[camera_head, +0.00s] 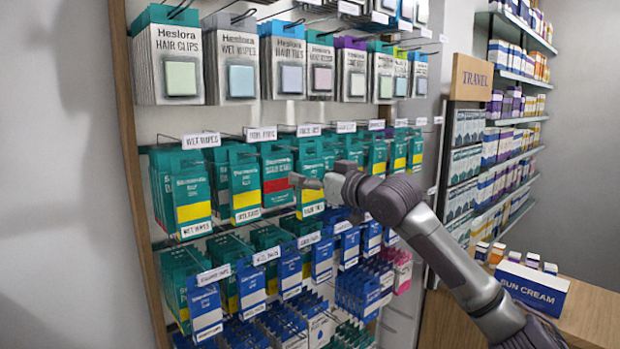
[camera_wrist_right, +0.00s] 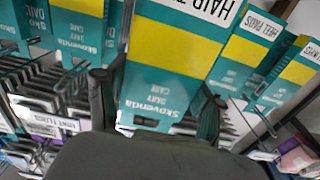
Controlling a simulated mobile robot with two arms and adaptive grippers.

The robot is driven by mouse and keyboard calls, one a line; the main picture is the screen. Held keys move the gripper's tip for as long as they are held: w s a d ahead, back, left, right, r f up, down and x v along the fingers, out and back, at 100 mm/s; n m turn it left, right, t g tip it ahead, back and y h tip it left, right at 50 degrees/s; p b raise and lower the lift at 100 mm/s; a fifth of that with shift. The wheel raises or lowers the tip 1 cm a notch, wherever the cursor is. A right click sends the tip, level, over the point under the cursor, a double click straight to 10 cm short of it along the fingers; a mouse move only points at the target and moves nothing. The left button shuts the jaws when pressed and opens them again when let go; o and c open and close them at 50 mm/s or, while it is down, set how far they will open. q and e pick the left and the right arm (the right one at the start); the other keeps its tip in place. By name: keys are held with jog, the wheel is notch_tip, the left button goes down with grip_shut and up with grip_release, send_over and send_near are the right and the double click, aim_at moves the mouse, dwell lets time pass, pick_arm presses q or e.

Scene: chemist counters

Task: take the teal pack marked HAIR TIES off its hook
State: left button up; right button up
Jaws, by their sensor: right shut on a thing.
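The teal pack marked HAIR T… (camera_wrist_right: 160,88) fills the middle of the right wrist view, upside down, with a yellow band and a white name strip cut off at the top edge. My right gripper (camera_wrist_right: 156,100) has a dark finger on each side of it and is shut on it. In the head view the right gripper (camera_head: 308,182) reaches in from the right at the middle row of teal packs. It partly covers a teal pack with a yellow band (camera_head: 312,196), which seems to be the same one. Its hook is not clear. My left gripper is not in view.
Similar teal packs hang close on both sides, such as one with a red band (camera_head: 277,170) and a HEEL PADS pack (camera_wrist_right: 240,55). Heslora packs (camera_head: 290,70) hang above and blue-and-white packs (camera_head: 291,272) below. A SUN CREAM box (camera_head: 533,287) is at the right.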

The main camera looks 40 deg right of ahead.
jog(key=shift+s+f+b, duration=0.15)
jog(key=shift+s+b, duration=0.2)
jog(key=shift+b, duration=0.05)
jog(key=s+b, duration=0.4)
jog(key=s, duration=0.2)
jog(key=shift+s+d+r+b, duration=0.2)
jog(key=shift+d+b, duration=0.05)
jog(key=shift+b, duration=0.15)
